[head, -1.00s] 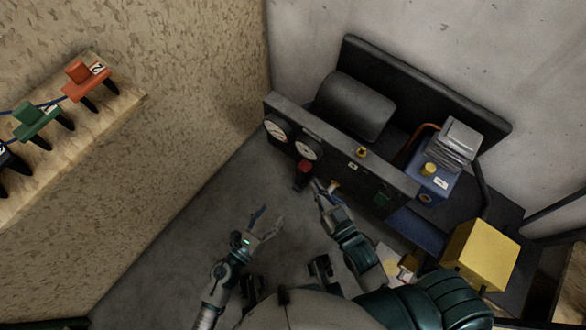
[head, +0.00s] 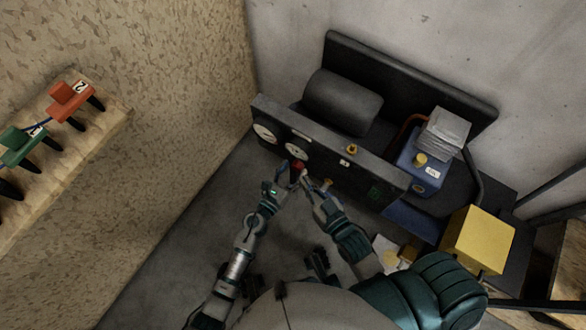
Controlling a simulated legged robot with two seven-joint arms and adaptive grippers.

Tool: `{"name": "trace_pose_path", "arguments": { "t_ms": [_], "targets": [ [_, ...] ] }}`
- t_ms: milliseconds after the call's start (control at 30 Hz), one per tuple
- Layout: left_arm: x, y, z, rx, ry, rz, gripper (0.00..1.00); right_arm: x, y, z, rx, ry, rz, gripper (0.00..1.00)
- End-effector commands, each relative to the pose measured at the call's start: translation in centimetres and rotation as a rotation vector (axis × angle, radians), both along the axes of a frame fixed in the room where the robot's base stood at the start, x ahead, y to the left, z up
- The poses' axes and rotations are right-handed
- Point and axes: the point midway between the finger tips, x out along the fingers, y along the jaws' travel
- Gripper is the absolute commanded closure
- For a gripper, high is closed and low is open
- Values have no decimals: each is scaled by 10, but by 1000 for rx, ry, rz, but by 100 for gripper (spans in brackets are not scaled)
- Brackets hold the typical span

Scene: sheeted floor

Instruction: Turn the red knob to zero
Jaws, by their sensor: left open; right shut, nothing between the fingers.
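The red knob (head: 298,166) sits low on the front panel of a dark machine (head: 330,148), below the right one of two round gauges. Its lower part is hidden by my grippers. My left gripper (head: 284,184) is open, just below and left of the knob; whether it touches the knob I cannot tell. My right gripper (head: 308,181) is shut and empty, close below and right of the knob. The gauges (head: 264,133) and (head: 297,150) are white-faced; their readings are too small to tell.
A blue unit (head: 420,176) and a yellow box (head: 478,240) stand to the right. A wooden shelf (head: 90,143) with red and green plugs is on the left wall. The grey floor (head: 190,235) is clear at the left.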

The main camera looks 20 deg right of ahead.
Motion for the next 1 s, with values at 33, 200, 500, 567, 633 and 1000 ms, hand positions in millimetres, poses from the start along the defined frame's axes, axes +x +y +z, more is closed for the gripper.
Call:
{"name": "trace_pose_path", "arguments": {
  "t_ms": [33,200,500,567,633,1000],
  "targets": [
    [1,-2,0,0,0,0,36,0,0,0,0,-2,0,100],
    [1,-2,0,0,0,0,36,0,0,1,1,-4,0,100],
    [1,-1,0,-2,0,-1,89,0,0,1,1,-5,0,100],
    [1,-1,0,-1,0,0,96,0,0,1,1,-5,0,100],
    [1,-1,0,-1,0,0,96,0,0,1,1,-5,0,100],
    [2,-1,1,-55,70,1,96,0,-1,-2,-8,24,0,100]
  ]
}}
